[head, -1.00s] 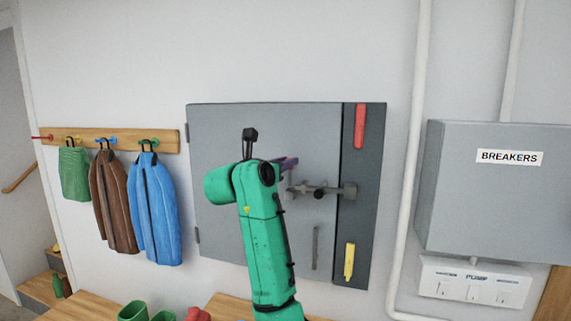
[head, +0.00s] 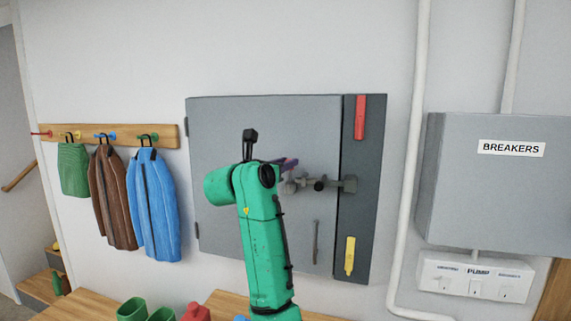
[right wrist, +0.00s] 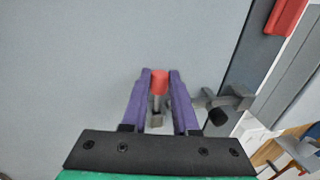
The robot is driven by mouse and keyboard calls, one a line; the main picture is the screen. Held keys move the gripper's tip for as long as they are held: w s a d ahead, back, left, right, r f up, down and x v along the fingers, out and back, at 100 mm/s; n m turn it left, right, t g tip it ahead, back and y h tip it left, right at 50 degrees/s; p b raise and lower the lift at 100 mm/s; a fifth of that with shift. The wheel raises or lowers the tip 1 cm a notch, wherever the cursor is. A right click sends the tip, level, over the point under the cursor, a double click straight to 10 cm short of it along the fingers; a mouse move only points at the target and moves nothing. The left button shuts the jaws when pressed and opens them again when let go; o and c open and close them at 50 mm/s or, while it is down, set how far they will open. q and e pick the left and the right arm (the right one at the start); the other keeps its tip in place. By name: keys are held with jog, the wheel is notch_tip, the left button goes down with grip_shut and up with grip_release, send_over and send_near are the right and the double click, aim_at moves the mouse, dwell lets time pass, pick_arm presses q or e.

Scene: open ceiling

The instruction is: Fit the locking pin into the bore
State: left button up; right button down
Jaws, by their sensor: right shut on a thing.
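My right gripper (right wrist: 160,78) has purple fingers, shut on a small pin (right wrist: 159,82) with a red head and a grey shaft. The pin shows between the fingertips in the right wrist view. In the head view the right gripper (head: 291,163) is just above the left end of a grey sliding bolt (head: 335,184) with a dark knob, on a grey cabinet door. A small grey block (right wrist: 156,121) shows below the pin in the wrist view. The bore itself cannot be made out, nor whether the pin touches anything. My left gripper is out of view.
A breaker box (head: 480,200) and pipe (head: 410,180) stand right. Coats (head: 155,205) hang left. A bench (head: 90,309) lies below.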

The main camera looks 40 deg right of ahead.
jog(key=shift+f+b, duration=0.55)
jog(key=shift+f, duration=0.2)
jog(key=c, duration=0.6)
grip_release()
jog(key=shift+r, duration=0.1)
jog(key=b+v, duration=0.6)
jog(key=v, duration=0.8)
jog(key=shift+s+a, duration=0.2)
